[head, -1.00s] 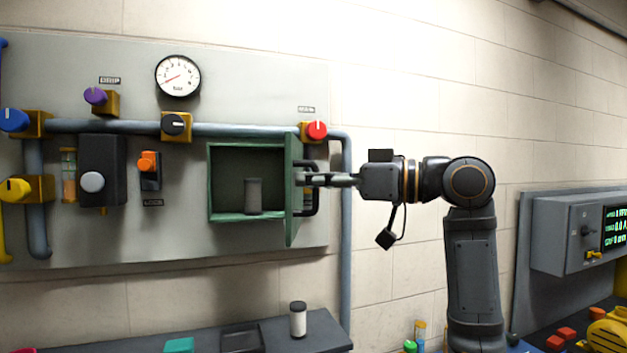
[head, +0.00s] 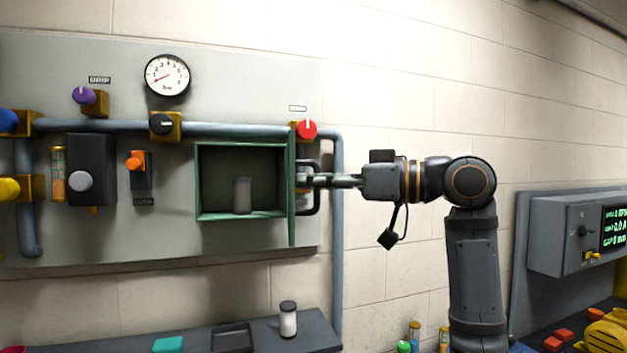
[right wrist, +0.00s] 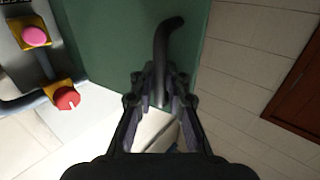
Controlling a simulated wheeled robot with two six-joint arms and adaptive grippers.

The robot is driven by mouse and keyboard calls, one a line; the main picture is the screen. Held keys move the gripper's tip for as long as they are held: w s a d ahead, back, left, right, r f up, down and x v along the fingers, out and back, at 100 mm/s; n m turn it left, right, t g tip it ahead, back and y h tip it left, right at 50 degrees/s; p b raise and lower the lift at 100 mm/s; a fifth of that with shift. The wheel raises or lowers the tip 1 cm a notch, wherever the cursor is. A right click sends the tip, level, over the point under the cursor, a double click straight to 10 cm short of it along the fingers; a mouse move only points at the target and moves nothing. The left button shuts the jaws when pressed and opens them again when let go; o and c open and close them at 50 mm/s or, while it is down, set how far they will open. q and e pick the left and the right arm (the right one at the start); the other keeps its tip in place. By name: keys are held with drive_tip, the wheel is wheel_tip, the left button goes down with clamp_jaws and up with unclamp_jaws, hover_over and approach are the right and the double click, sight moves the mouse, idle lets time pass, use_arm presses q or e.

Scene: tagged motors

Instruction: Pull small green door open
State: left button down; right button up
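The small green door (head: 292,200) is hinged at the right side of the green-framed wall cabinet (head: 198,182). It stands open, sticking out from the wall and seen almost edge-on in the head view. Its face fills the upper middle of the right wrist view (right wrist: 108,40). A dark curved handle (right wrist: 163,42) is on the door's outer face. My right gripper (head: 306,181) is at this handle, with its fingers closed around it; in the right wrist view the handle passes between the fingertips (right wrist: 160,84). My left gripper is not in view.
A grey canister (head: 242,195) stands inside the cabinet. A red knob (head: 306,130) and a pipe (head: 337,240) are close to the door. Below, a dark shelf (head: 318,335) holds a white canister with a dark lid (head: 288,320). The wall right of the panel is bare.

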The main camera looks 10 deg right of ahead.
drive_tip(key=shift+s+d+r, duration=0.1)
drive_tip(key=shift+s+r, duration=0.05)
drive_tip(key=shift+s, duration=0.05)
drive_tip(key=v, duration=1.2)
